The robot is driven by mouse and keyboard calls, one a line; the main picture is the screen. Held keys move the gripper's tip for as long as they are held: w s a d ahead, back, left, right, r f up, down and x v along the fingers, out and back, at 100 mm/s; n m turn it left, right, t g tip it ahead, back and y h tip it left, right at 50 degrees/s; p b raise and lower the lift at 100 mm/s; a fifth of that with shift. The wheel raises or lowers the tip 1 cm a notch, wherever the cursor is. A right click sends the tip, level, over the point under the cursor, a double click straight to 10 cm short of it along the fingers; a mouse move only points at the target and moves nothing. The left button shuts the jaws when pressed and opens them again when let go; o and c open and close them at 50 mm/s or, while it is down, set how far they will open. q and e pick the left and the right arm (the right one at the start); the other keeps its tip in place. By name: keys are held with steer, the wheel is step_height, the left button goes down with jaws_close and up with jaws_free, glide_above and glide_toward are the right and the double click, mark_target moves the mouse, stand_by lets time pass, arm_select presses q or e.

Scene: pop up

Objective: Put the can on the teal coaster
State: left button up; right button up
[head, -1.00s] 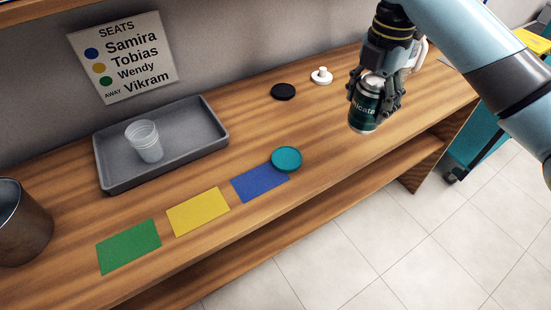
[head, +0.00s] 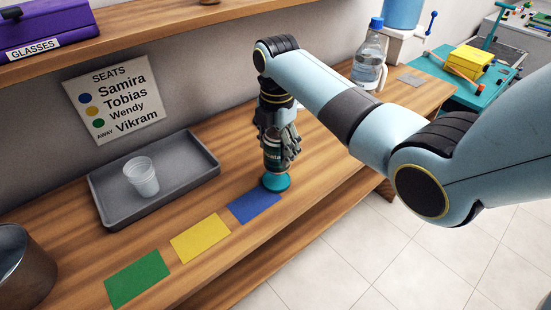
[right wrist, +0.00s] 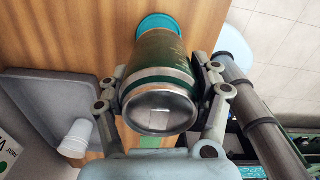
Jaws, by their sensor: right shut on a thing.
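The teal coaster (head: 276,182) lies on the wooden counter at the upper right corner of the blue card. The dark green can (head: 272,156) is upright in my right gripper (head: 279,148), directly over the coaster in the head view. Whether the can's base touches the coaster or hangs just above it, I cannot tell. In the right wrist view the can (right wrist: 158,85) sits between both fingers, with the coaster (right wrist: 157,22) showing beyond its far end. My left gripper is not in view.
Blue (head: 253,206), yellow (head: 200,238) and green (head: 138,279) cards lie in a row along the counter. A grey tray (head: 112,217) holds clear cups (head: 141,177). A metal bucket (head: 22,268) stands at left. A water bottle (head: 369,56) stands behind my right arm.

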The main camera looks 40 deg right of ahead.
mark_target(276, 160)
step_height(276, 160, down, 3)
steer(key=shift+f, duration=0.45)
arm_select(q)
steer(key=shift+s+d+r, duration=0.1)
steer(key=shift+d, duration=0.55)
arm_select(e)
steer(key=shift+w+f, duration=0.1)
steer(key=shift+f, duration=0.05)
steer(key=o, duration=0.9)
steer(key=shift+f, duration=0.15)
steer(key=o, duration=0.5)
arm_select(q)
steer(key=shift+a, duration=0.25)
